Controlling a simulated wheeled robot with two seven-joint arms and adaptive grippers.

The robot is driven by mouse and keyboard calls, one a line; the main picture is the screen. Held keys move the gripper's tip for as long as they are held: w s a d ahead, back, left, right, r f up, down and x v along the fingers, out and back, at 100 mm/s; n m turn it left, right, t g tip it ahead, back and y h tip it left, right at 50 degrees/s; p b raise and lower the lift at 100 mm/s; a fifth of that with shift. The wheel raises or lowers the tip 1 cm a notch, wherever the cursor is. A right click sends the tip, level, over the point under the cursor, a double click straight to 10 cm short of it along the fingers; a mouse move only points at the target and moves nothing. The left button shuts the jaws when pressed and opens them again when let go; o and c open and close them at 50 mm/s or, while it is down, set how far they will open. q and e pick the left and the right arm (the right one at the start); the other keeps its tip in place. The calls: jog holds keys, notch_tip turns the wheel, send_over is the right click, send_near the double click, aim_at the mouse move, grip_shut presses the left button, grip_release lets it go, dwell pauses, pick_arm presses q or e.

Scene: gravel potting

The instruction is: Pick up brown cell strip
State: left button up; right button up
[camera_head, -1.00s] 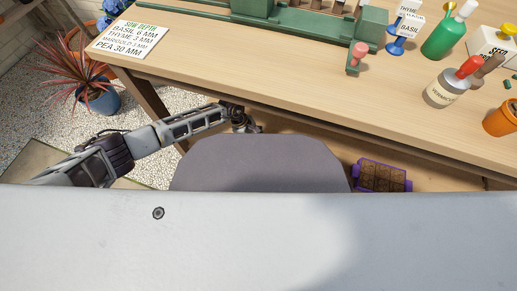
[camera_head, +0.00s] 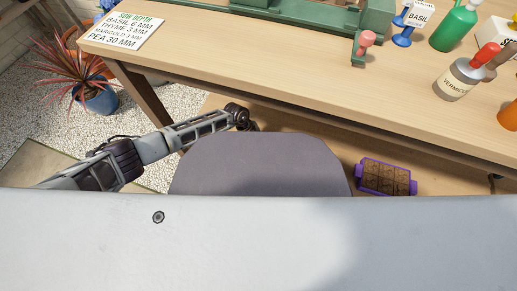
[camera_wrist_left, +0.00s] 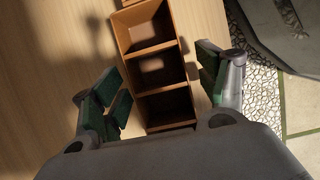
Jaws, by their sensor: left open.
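The brown cell strip (camera_wrist_left: 155,72) is a row of open, empty-looking square cells on a wooden surface in the left wrist view. My left gripper (camera_wrist_left: 163,92) is open, with one green-padded finger on either side of the strip's near cells. Gaps show between the fingers and the strip; the height of the fingers above the surface is hard to tell. In the head view my left arm reaches to the table's front edge, and its gripper and the strip are hidden there. My right gripper is out of view.
A purple tray with brown-filled cells (camera_head: 387,179) lies low, below the wooden table (camera_head: 290,75). The table holds a sow-depth card (camera_head: 121,32), a green stand (camera_head: 375,22) and a labelled bottle (camera_head: 455,80). A potted red plant (camera_head: 95,90) stands on gravel at left.

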aim_at(259, 146)
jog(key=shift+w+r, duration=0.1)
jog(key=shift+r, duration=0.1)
pick_arm(q)
jog(key=shift+c, duration=0.6)
jog(key=c, duration=0.9)
jog(key=shift+c, duration=0.8)
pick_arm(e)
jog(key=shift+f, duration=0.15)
pick_arm(q)
jog(key=shift+r, duration=0.15)
notch_tip(259, 146, up, 8)
jog(key=p, duration=0.4)
jog(key=shift+r+p, duration=0.4)
jog(key=shift+r, duration=0.5)
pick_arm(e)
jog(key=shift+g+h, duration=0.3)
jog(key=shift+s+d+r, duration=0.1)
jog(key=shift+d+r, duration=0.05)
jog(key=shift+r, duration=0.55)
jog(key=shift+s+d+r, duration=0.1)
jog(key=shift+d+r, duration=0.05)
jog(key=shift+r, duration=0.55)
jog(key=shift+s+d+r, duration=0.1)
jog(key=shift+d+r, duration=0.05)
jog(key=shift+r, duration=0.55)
